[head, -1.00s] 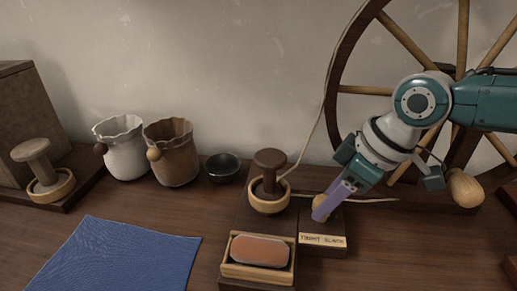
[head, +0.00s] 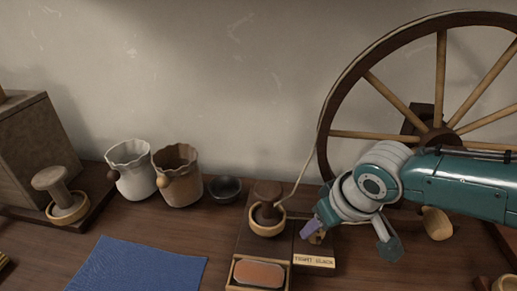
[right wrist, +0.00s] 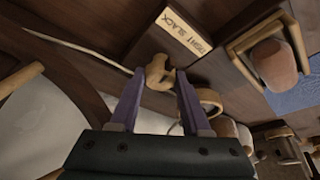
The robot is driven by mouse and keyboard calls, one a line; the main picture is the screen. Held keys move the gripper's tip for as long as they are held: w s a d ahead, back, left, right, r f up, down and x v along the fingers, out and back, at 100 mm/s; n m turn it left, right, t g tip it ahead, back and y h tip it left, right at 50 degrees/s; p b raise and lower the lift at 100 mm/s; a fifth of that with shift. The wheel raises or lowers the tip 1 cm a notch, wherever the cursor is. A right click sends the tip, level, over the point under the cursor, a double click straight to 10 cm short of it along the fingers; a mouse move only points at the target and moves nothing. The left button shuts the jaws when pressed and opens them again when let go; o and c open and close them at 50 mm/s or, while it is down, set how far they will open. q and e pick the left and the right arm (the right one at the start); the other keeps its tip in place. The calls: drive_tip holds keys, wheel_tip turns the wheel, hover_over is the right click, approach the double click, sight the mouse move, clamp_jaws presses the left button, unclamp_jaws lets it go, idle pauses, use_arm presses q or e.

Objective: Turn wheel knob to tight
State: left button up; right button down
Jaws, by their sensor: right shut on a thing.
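The wooden wheel knob (right wrist: 158,72) is small and lobed, and it sits between the purple fingers of my right gripper (right wrist: 160,88) in the right wrist view. In the head view, my right gripper (head: 314,228) reaches it from the right, and the fingers mostly hide the knob (head: 318,238). The right gripper is shut on the knob. A label plate (head: 314,260) reading "TIGHT SLACK" lies just in front of the knob; the plate also shows in the right wrist view (right wrist: 183,32). My left gripper is not in view.
A large spoked wheel (head: 343,80) stands behind my right arm, with a cord (head: 318,145) running down from it to a wooden spool (head: 267,192). An orange block (head: 258,273) in a tray is in front. Two frilled pots (head: 132,170) and a blue cloth (head: 135,268) lie left.

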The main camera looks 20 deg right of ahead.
drive_tip(key=m, duration=0.1)
drive_tip(key=m+h+p, duration=0.1)
drive_tip(key=shift+a+r+m, duration=0.15)
drive_tip(key=shift+a+m, duration=0.1)
drive_tip(key=shift+m, duration=0.15)
drive_tip(key=m+h, duration=0.1)
drive_tip(key=m, duration=0.1)
drive_tip(key=shift+m+p, duration=0.3)
drive_tip(key=shift+m, duration=0.1)
drive_tip(key=shift+w+f+m+g+h+b, duration=0.15)
drive_tip(key=shift+m+g+h, duration=0.1)
drive_tip(key=shift+m, duration=0.35)
drive_tip(key=shift+s+f+m+g+h+b, duration=0.15)
drive_tip(key=shift+m+g+h, duration=0.1)
drive_tip(key=shift+m, duration=0.35)
drive_tip(key=shift+w+r+m+g+h+b, duration=0.1)
drive_tip(key=shift+m+g+h+b, duration=0.15)
drive_tip(key=shift+m, duration=0.5)
drive_tip(key=shift+w+m+g+h+b, duration=0.15)
drive_tip(key=shift+m+b, duration=0.2)
drive_tip(key=shift+m, duration=0.4)
drive_tip(key=shift+s, duration=0.15)
drive_tip(key=c, duration=0.7)
unclamp_jaws()
drive_tip(key=shift+o, duration=0.2)
